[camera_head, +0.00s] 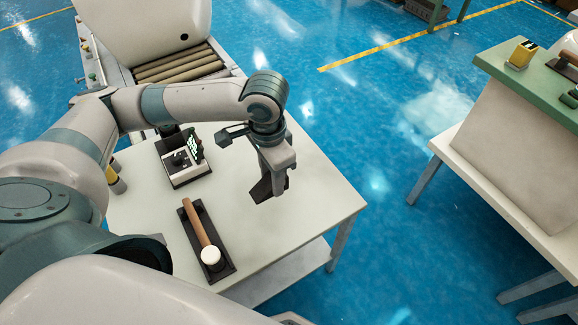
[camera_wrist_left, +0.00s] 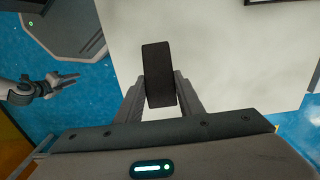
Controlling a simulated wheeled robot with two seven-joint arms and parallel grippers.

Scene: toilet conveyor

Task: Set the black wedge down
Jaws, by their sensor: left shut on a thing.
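The black wedge (camera_head: 262,189) is in my left gripper (camera_head: 274,172), above the right part of the white table (camera_head: 312,205). In the left wrist view the wedge (camera_wrist_left: 158,75) stands out as a dark, slightly tilted block between the two grey fingers of my left gripper (camera_wrist_left: 160,97), which are shut on it. The white tabletop (camera_wrist_left: 225,70) lies behind it. I cannot tell whether its lower end touches the table. What looks like my right gripper (camera_wrist_left: 55,84) shows small at the left of the wrist view; its jaw state is unclear.
A mallet (camera_head: 200,232) with wooden handle and white head lies in a black tray (camera_head: 228,268) to the left. A small device (camera_head: 183,160) stands on the table behind it. The tabletop around the wedge is bare. A green-topped bench (camera_head: 545,85) stands at right.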

